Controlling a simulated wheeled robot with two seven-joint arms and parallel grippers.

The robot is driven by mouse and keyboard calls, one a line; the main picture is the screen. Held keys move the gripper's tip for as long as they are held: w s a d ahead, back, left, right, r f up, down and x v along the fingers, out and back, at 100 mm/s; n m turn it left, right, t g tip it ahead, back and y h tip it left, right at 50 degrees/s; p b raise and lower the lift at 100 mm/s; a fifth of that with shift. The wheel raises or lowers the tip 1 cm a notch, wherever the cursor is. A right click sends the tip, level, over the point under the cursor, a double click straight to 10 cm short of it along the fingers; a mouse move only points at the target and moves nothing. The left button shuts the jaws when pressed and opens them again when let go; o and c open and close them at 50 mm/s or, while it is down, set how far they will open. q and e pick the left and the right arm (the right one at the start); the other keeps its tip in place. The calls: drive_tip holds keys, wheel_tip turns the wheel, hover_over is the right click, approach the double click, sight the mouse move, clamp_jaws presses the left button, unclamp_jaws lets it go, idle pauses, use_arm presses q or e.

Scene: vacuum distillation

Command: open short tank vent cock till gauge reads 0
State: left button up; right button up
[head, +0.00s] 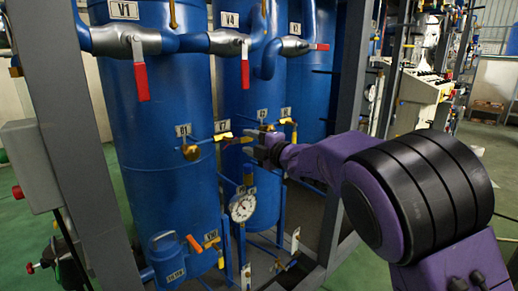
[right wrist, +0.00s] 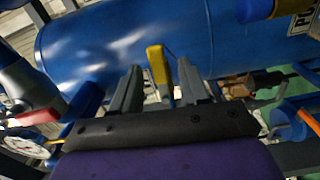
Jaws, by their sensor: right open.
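My right gripper (head: 254,150) reaches in from the right in front of the middle blue tank (head: 238,93). It is open, with no visible contact. In the right wrist view a yellow lever handle (right wrist: 157,64) shows between the two spread fingers (right wrist: 158,80). I cannot tell which tank is the short one. A round white dial gauge (head: 242,207) hangs below the gripper; its reading is too small to tell. My left gripper is out of view.
Red-handled valves (head: 141,80) sit on the upper pipes. Grey frame posts (head: 75,130) stand at the left and right of the tanks. An orange-handled valve (head: 194,243) is low at the front. A grey box (head: 30,165) is at far left.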

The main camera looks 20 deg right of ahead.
drive_tip(key=b+v, duration=0.1)
drive_tip(key=v, duration=0.7)
drive_tip(key=shift+w, duration=0.1)
